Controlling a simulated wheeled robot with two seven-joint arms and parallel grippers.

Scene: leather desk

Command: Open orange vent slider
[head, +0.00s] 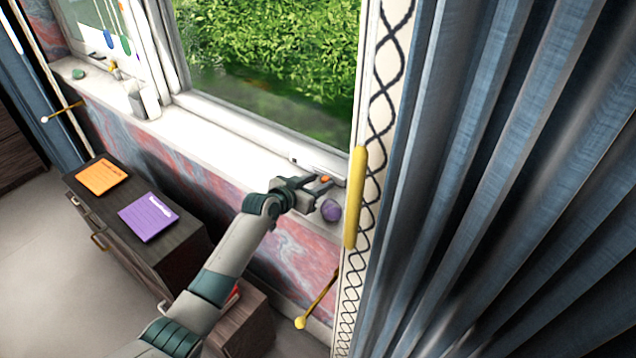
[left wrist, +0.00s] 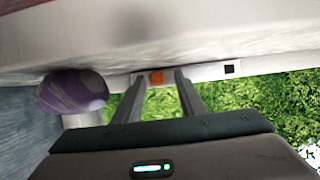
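The orange vent slider (head: 325,178) is a small orange knob on a white strip (head: 300,161) low on the window frame, above the sill. In the left wrist view the orange knob (left wrist: 156,78) sits near one end of the white strip (left wrist: 206,72), with a black square (left wrist: 229,69) toward the other end. My left gripper (head: 319,187) is at the strip. Its two fingers (left wrist: 159,76) are apart, with the knob showing between the tips. I cannot tell whether either finger touches the knob. My right gripper is not in view.
A blue curtain (head: 490,180) and yellow handle (head: 354,197) stand to the right. A dark cabinet (head: 185,245) stands below the sill.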

